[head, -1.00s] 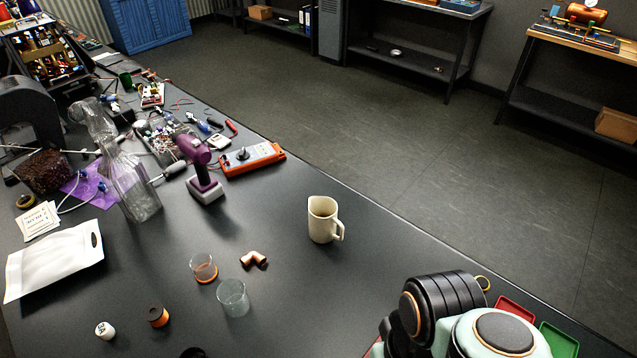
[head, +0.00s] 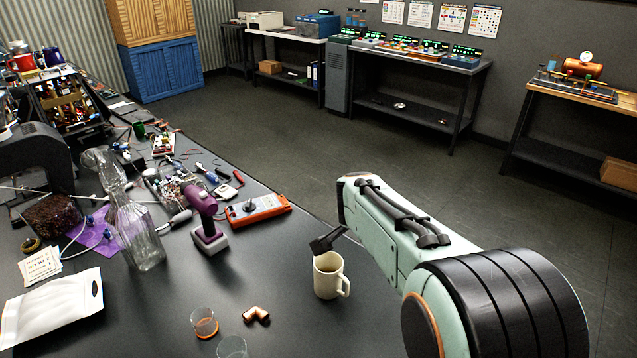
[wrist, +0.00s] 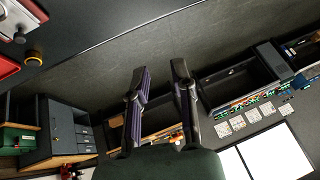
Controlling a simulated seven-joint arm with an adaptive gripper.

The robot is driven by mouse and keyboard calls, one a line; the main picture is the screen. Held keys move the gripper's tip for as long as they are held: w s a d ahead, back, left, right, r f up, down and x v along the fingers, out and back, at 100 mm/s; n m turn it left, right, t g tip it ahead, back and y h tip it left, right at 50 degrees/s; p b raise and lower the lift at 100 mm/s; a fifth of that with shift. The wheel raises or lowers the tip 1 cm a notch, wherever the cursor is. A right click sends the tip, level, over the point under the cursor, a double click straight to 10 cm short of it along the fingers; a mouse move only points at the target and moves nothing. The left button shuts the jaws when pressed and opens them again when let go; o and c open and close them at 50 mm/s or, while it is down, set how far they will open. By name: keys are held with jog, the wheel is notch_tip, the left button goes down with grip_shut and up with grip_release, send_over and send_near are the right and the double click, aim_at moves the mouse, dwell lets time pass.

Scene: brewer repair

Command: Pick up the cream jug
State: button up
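The cream jug (head: 327,280) stands upright on the dark bench in the head view, with its handle towards the right. My gripper (head: 328,240) shows only as a small dark part just above and behind the jug's rim; my arm hides the rest. I cannot tell from this view whether it touches the jug. In the wrist view my gripper (wrist: 160,66) has its two fingers apart with nothing between them. The jug does not show in the wrist view, which looks out over the floor and the far furniture.
A copper elbow (head: 257,314), a glass with an orange base (head: 204,322) and a clear glass (head: 232,348) stand near the jug. A purple drill (head: 205,220), an orange meter (head: 257,209) and a glass bottle (head: 138,232) are further left. Bare bench surrounds the jug's left side.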

jog(key=g, duration=0.1)
send_over(346, 297)
notch_tip(346, 297, down, 9)
jog(key=shift+n+g, duration=0.6)
jog(key=shift+g, duration=0.3)
jog(key=f, duration=0.2)
jog(key=s+a+f, duration=0.1)
jog(key=f, duration=0.4)
jog(key=shift+s+a, duration=0.15)
jog(key=shift+s, duration=0.15)
jog(key=x, duration=0.5)
jog(key=shift+w+f, duration=0.2)
jog(key=shift+f, duration=0.35)
grip_shut()
